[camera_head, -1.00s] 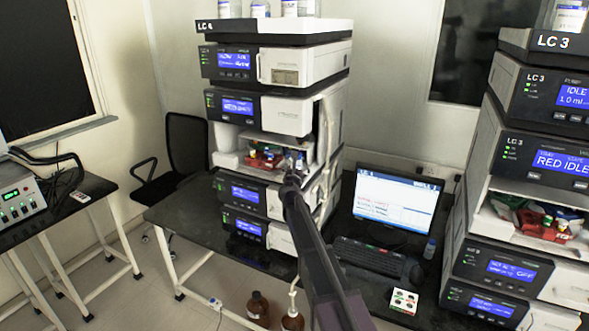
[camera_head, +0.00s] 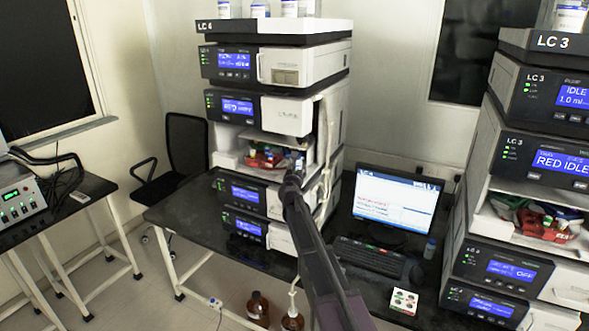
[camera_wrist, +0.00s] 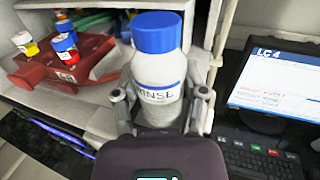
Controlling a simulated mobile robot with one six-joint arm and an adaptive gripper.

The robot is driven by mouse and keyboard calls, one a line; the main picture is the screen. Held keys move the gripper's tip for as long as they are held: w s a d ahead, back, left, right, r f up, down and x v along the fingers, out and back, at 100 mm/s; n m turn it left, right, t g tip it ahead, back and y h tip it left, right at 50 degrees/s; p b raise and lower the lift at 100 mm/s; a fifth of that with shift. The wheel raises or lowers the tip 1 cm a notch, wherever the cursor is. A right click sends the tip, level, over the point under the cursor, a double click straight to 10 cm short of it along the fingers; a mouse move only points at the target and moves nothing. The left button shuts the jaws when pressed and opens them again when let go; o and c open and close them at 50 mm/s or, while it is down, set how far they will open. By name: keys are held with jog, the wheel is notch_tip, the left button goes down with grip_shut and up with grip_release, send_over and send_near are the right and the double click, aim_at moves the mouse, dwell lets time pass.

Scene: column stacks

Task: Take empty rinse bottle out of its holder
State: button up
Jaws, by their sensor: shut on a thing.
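The rinse bottle (camera_wrist: 157,72) is pale with a blue cap and a label reading RINSE. It stands about upright in the wrist view. My gripper (camera_wrist: 161,100) has one finger on each side of it and is shut on its body. The bottle's lower end is hidden behind my gripper, so I cannot tell if it still sits in a holder. In the head view my gripper (camera_head: 293,178) is at the open bay of the LC 4 stack, and the bottle is small there. I cannot tell the fill level.
A monitor (camera_head: 397,198) and keyboard (camera_head: 375,258) stand right of the stack. The LC 3 stack (camera_head: 470,215) is farther right.

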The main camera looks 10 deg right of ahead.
jog(key=shift+r, duration=0.25)
notch_tip(320, 180, up, 4)
jog(key=p, duration=0.4)
jog(key=shift+f, duration=0.15)
jog(key=s+d+p, duration=0.1)
jog(key=s+d, duration=0.2)
jog(key=s, duration=1.2)
jog(key=shift+s+r, duration=0.35)
jog(key=shift+r, duration=0.1)
jog(key=shift+f, duration=0.15)
